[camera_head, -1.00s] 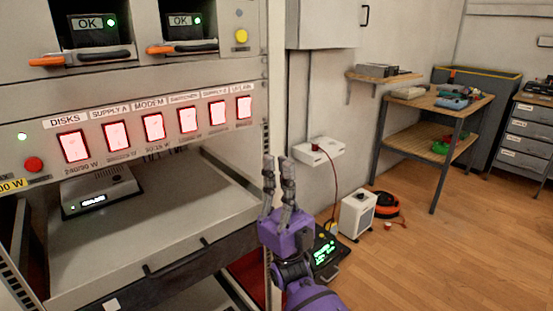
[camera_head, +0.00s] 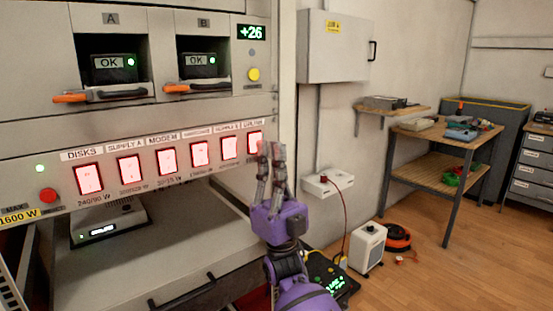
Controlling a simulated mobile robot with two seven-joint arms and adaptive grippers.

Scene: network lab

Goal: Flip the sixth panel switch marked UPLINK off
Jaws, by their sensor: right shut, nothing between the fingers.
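The switch panel (camera_head: 110,180) runs across the rack front with a row of several red-lit switches. The sixth switch (camera_head: 255,143), at the right end, is lit; its label (camera_head: 254,124) is small and reads roughly as UPLINK. My right gripper (camera_head: 271,147) is purple with grey fingers pointing up. It is shut and empty, its fingertips just right of the sixth switch and slightly overlapping its lower right in the picture. I cannot tell whether they touch it. My left gripper is not in view.
Above the panel are two OK modules with orange handles (camera_head: 70,98), a yellow button (camera_head: 254,74) and a +26 display (camera_head: 251,32). A red button (camera_head: 48,195) sits at the panel's left. A shelf (camera_head: 150,255) juts out below. A grey wall cabinet (camera_head: 335,46) stands right.

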